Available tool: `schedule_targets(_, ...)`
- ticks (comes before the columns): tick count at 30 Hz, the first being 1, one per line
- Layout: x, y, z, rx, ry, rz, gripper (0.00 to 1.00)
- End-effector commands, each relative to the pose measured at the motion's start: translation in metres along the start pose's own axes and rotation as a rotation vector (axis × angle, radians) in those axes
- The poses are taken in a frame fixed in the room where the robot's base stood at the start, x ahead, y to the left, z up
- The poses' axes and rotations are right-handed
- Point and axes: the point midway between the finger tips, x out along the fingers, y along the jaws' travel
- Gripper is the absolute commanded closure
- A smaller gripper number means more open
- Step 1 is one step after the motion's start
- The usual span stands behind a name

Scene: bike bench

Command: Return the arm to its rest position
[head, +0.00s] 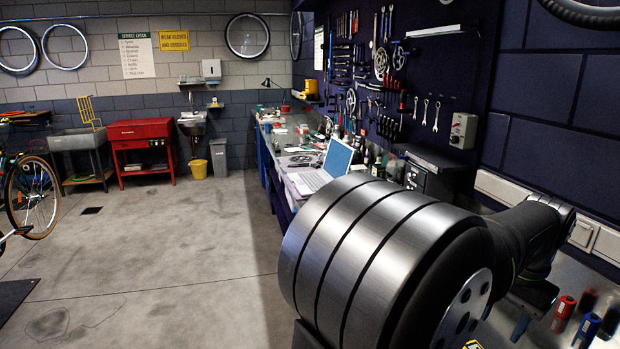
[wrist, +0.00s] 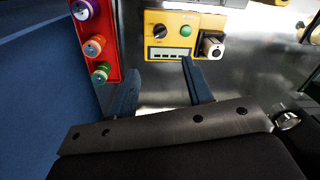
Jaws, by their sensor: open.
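My gripper (wrist: 160,92) shows in the wrist view, with its two dark fingers set wide apart and nothing between them. Beyond the fingertips is a yellow control box (wrist: 184,37) with a black knob, a green button and a small panel. A red holder (wrist: 95,42) with purple, orange and green round ends stands to the left of it. In the head view my arm fills the lower right, and my gripper is not visible there.
The workbench (head: 262,150) runs along the dark wall, with an open laptop (head: 325,168) on it. Red- and blue-handled tools (head: 586,328) lie near my arm at lower right. A tool board (head: 375,75) hangs above.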

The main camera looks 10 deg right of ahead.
Motion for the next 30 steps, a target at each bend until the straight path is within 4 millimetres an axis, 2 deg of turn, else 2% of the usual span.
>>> schedule_targets(3, 0.025, 0.0, 0.001, 0.0, -0.003, 0.0, 0.54)
schedule_targets(21, 0.146, -0.001, 0.001, -0.002, -0.005, -0.001, 0.54)
schedule_targets(30, 0.144, -0.001, 0.0, -0.246, -0.017, -0.001, 0.54)
